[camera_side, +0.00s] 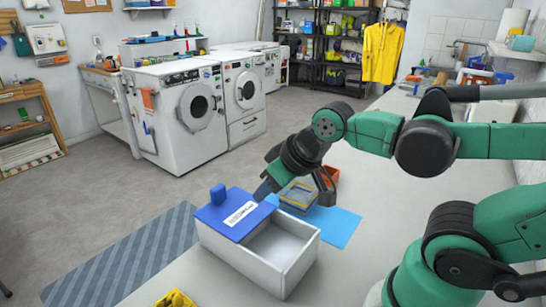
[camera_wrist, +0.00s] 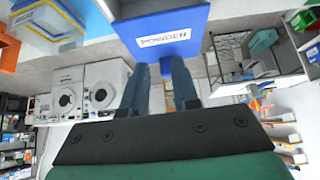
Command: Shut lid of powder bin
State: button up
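The powder bin (camera_side: 262,265) is a white open-topped box on the pale counter in the side view. Its blue lid (camera_side: 232,212) has a blue knob (camera_side: 217,194) and a white label, and covers the left part of the bin. The right part is uncovered, showing the interior. The blue lid, labelled POWDER, also shows at the top of the wrist view (camera_wrist: 150,20). My gripper (camera_side: 267,190) is just behind the lid in the side view. In the wrist view my gripper's two fingers (camera_wrist: 160,72) stand apart with nothing between them. Whether a finger touches the lid, I cannot tell.
A grey and yellow container (camera_side: 298,195) stands on a light blue mat (camera_side: 340,226) behind the bin. An orange tray (camera_side: 331,174) is farther back. A yellow object (camera_side: 175,299) is at the front edge of the picture. The counter right of the bin is clear.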

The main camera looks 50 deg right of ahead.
jog(key=shift+g, duration=0.8)
jog(key=w+r, duration=0.1)
jog(key=w, duration=0.1)
jog(key=w+r, duration=0.4)
jog(key=w, duration=0.1)
grip_shut()
jog(key=w+g, duration=0.2)
jog(key=w, duration=0.5)
jog(key=w+x, duration=0.1)
jog(key=x, duration=0.8)
jog(key=shift+s+a+f, duration=0.1)
jog(key=shift+s, duration=1.9)
send_near(244, 213)
jog(key=x, duration=0.5)
jog(key=shift+s+f, duration=0.1)
jog(key=shift+s, duration=0.15)
jog(key=shift+w, duration=0.1)
